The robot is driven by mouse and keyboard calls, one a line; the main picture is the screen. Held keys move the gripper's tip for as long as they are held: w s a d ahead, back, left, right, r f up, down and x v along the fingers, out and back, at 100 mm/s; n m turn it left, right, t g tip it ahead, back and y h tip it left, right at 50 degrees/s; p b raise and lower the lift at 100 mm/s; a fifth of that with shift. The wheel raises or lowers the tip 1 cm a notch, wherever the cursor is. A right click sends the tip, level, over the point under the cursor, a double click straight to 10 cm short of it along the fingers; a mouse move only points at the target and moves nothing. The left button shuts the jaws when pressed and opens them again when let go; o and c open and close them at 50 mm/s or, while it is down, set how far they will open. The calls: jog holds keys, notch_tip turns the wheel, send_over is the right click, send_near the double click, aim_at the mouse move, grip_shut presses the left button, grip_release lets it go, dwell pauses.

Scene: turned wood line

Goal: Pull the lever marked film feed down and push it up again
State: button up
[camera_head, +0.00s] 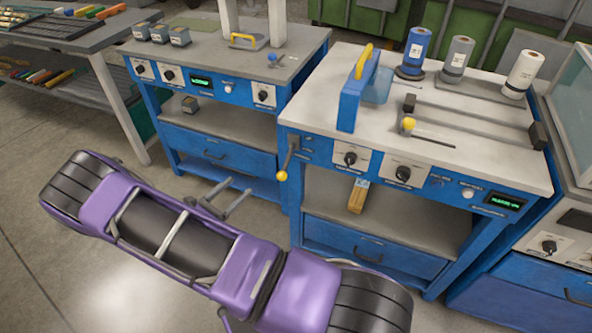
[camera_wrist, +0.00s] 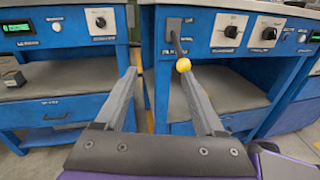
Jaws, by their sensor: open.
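A lever with a yellow ball knob (camera_head: 281,176) is mounted at the left end of the right machine's blue front panel. Its arm slants down and outward from its plate, with the ball at the lower end. In the wrist view the ball (camera_wrist: 183,65) appears just above the right fingertip. The label near it is too small to read. My gripper (camera_head: 240,186) is open and empty in front of the machines, left of the ball and apart from it. In the wrist view the two grey fingers of my gripper (camera_wrist: 157,74) are spread wide, pointing at the gap between the machines.
The right machine (camera_head: 455,153) has dark knobs, a green display and a drawer. Its top carries a blue block with a yellow handle (camera_head: 350,95), rolls and another yellow knob (camera_head: 408,124). The left machine (camera_head: 215,148) stands close beside it. A wooden block (camera_head: 357,197) is on the shelf.

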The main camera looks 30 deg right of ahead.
aim_at(286, 163)
jog(key=s+d+f+n, duration=0.1)
jog(key=s+d+f, duration=0.2)
jog(key=s+f, duration=0.1)
jog(key=x, duration=1.6)
jog(key=shift+d+r+g+h, duration=0.3)
jog(key=shift+d, duration=0.1)
jog(key=shift+s, duration=0.1)
grip_shut()
dwell(0.4)
